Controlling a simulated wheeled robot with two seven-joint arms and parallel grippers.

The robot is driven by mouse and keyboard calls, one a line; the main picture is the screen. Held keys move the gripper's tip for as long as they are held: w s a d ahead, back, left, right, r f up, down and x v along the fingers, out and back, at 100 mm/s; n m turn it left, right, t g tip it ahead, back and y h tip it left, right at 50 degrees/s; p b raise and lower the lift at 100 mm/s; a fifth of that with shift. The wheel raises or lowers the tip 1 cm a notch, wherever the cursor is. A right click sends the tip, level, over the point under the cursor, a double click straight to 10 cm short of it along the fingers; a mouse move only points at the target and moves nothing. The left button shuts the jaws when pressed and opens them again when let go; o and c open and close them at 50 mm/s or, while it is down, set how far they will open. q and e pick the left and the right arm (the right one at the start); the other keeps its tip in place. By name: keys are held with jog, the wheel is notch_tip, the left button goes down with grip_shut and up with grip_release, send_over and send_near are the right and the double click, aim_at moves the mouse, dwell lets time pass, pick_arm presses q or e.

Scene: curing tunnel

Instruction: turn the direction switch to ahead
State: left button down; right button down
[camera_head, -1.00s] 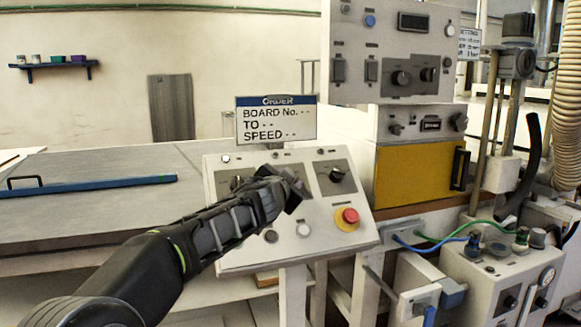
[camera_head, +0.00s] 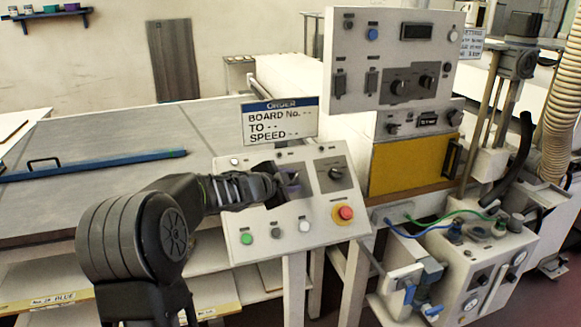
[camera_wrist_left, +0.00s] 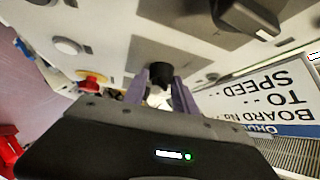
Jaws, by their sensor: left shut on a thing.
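The sloped white control panel (camera_head: 318,229) stands in the middle of the head view. It has dark switch plates along its upper part. My left gripper (camera_head: 290,184) reaches over it from the left and hides part of the plates. In the left wrist view, the gripper (camera_wrist_left: 160,92) is shut on a black switch knob (camera_wrist_left: 161,70), with a finger on each side. A second dark knob (camera_wrist_left: 245,18) shows beyond it, apart from the fingers. The right-hand switch (camera_head: 335,173) on the panel is free. I cannot read the switch labels or the held knob's setting. My right gripper is not in view.
A red stop button (camera_head: 345,212) on yellow, a green button (camera_head: 246,238) and a white button (camera_head: 304,226) sit low on the panel. An order sign (camera_head: 280,122) stands behind it. A yellow-fronted cabinet (camera_head: 405,165) and hoses are at right.

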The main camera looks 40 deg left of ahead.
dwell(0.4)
pick_arm(q)
jog(key=c, duration=1)
grip_release()
jog(key=p+v, duration=0.1)
jog(key=v, duration=0.6)
jog(key=shift+s, duration=0.4)
